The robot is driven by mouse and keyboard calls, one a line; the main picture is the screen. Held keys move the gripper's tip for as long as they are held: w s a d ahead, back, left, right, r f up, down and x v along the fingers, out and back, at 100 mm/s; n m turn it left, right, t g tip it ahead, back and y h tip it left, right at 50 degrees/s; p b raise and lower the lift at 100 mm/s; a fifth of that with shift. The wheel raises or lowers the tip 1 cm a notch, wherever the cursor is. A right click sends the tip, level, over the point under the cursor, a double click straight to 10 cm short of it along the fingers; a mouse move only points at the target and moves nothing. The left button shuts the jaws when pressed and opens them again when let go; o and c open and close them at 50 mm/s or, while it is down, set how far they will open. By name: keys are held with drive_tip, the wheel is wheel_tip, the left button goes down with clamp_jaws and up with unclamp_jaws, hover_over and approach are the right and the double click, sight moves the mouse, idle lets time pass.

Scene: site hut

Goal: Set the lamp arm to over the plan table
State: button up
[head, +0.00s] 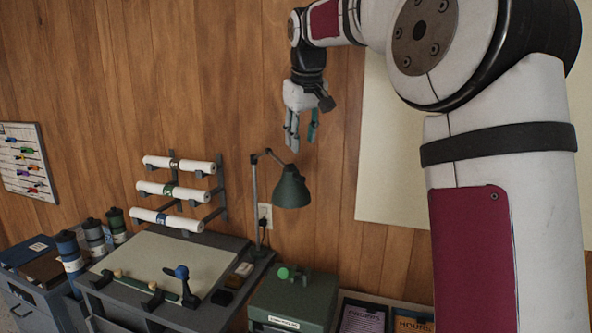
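The lamp has a dark green shade (291,188) on a thin jointed lamp arm (268,154), carried by an upright post (255,200) at the back right of the plan table (165,255). The shade hangs to the right of the post, out beyond the table's right edge and above the green box. The table has a pale sloping top. My gripper (302,142) points down, above the lamp shade in the picture and apart from it. Its fingers are spread with nothing between them.
Several rolled plans (178,190) lie on a wall rack behind the table. A green box (292,298) with a green knob stands to the right. Spools (93,237) stand at left.

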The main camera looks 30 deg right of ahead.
sight(300, 177)
drive_tip(key=p+x, duration=0.1)
drive_tip(key=x, duration=1)
drive_tip(key=shift+f+p, duration=0.15)
drive_tip(key=shift+p, duration=0.2)
clamp_jaws()
